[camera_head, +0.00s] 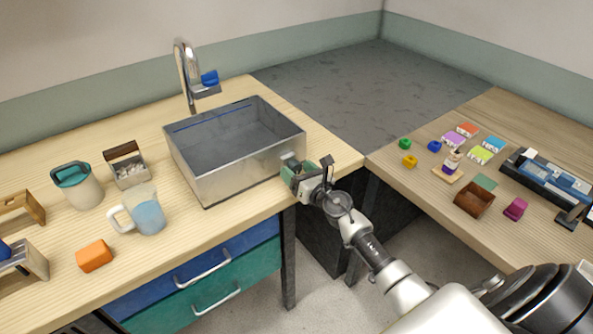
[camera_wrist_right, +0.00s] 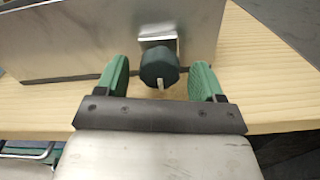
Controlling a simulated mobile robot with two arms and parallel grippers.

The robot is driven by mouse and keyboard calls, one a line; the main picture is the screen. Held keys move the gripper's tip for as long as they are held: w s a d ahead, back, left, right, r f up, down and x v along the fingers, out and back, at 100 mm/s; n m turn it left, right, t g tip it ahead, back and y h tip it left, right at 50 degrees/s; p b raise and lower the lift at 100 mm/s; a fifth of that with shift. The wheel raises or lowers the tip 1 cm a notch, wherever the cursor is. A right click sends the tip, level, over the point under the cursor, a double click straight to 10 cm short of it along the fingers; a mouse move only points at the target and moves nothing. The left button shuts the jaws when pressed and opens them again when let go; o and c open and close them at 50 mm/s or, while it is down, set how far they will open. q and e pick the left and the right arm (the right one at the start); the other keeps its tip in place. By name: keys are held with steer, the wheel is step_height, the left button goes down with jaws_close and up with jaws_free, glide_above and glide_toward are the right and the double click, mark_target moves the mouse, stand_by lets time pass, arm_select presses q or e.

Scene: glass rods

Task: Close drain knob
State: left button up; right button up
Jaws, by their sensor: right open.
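The drain knob (camera_wrist_right: 159,68) is a dark green round knob with a light pointer. It sits on a metal bracket on the outside wall of the steel sink (camera_head: 250,160). In the right wrist view the pointer points down toward my gripper. My right gripper (camera_wrist_right: 160,85) is open, with one green pad on each side of the knob and a gap on both sides. In the head view my right gripper (camera_head: 306,174) is at the sink's right front side and largely hides the knob. My left gripper is not in view.
A faucet (camera_head: 187,75) with a blue handle stands behind the sink. A pitcher (camera_head: 147,213), a lidded canister (camera_head: 77,186) and an orange block (camera_head: 95,256) stand to the left. Small coloured items and a brown box (camera_head: 474,200) are on the right table.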

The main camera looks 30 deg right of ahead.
steer(key=shift+w, duration=0.45)
steer(key=shift+c, duration=0.3)
steer(key=c, duration=0.9)
steer(key=shift+o, duration=0.2)
